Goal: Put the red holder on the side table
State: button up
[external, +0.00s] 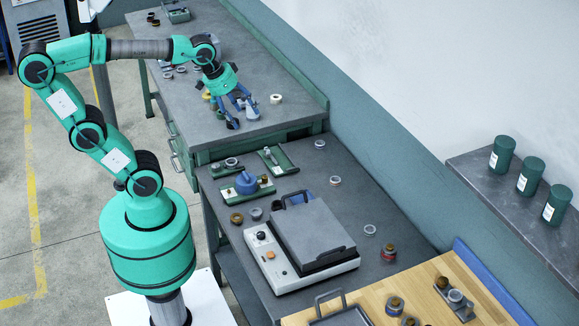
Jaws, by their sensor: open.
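A small red holder (389,252) with a brownish top stands upright on the right part of the grey bench (345,210), close to the wooden worktop. My gripper (243,117) is open, pointing down low over the near end of the far grey table (225,30), well away from the red holder. A small pale piece (249,99) is by its fingers; I cannot tell whether they touch. Several surfaces adjoin, and I cannot tell which one is the side table.
The wooden worktop (465,265) holds small parts. Green canisters (528,176) stand on the right shelf.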

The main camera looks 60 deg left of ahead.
jog(key=s+a+f, duration=0.2)
jog(key=s, duration=0.5)
jog(key=shift+f+t, duration=0.15)
jog(key=shift+t, duration=0.15)
jog(key=shift+a, duration=0.1)
dwell(0.8)
